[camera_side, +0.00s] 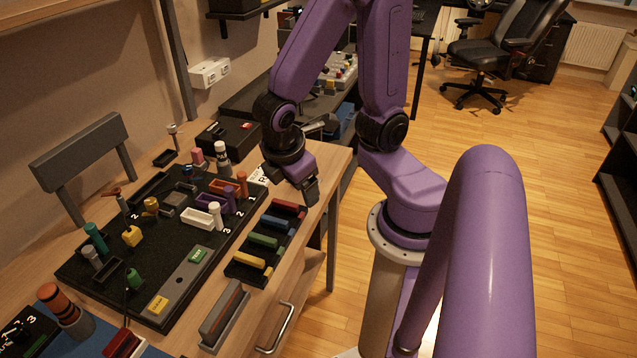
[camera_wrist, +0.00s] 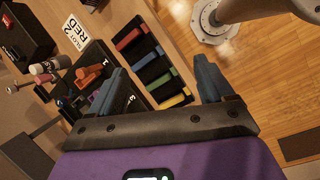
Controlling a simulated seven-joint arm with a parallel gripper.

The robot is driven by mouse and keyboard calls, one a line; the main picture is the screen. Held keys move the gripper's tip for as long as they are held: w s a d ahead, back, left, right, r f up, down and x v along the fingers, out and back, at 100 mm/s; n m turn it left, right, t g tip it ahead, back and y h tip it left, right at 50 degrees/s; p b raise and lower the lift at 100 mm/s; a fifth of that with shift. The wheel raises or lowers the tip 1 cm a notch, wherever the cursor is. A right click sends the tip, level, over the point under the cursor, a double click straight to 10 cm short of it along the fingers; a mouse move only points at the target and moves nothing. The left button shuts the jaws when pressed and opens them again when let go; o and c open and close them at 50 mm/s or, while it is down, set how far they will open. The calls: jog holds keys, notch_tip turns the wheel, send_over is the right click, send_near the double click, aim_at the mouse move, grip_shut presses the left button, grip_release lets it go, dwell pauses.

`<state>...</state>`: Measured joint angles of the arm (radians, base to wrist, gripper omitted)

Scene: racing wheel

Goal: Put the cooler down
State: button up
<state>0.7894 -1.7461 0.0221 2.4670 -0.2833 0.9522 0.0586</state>
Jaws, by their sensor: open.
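I cannot tell for sure which thing is the cooler; no object in view is plainly one. My gripper (camera_side: 311,191) is over the right part of the workbench, near the far end of the tray of coloured bars. In the wrist view its two blue-grey fingers (camera_wrist: 160,88) are spread wide apart with nothing held between them. The black tray (camera_side: 238,269) holds a red bar (camera_side: 289,206), a blue bar (camera_side: 278,223), a green bar (camera_side: 263,240) and a yellow bar (camera_side: 250,259), each in its own slot. The bars also show beyond the fingers in the wrist view.
A black board (camera_side: 72,272) left of the tray carries several small coloured pieces and a white box (camera_side: 196,218). A black box (camera_side: 228,139) stands behind. A grey holder (camera_side: 224,318) lies near the bench edge. Wooden floor lies right.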

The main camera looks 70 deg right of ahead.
jog(key=s+a+r+y, duration=0.4)
jog(key=s, duration=0.2)
jog(key=shift+s+r+y, duration=0.15)
jog(key=shift+r+y, duration=0.05)
jog(key=shift+y, duration=0.1)
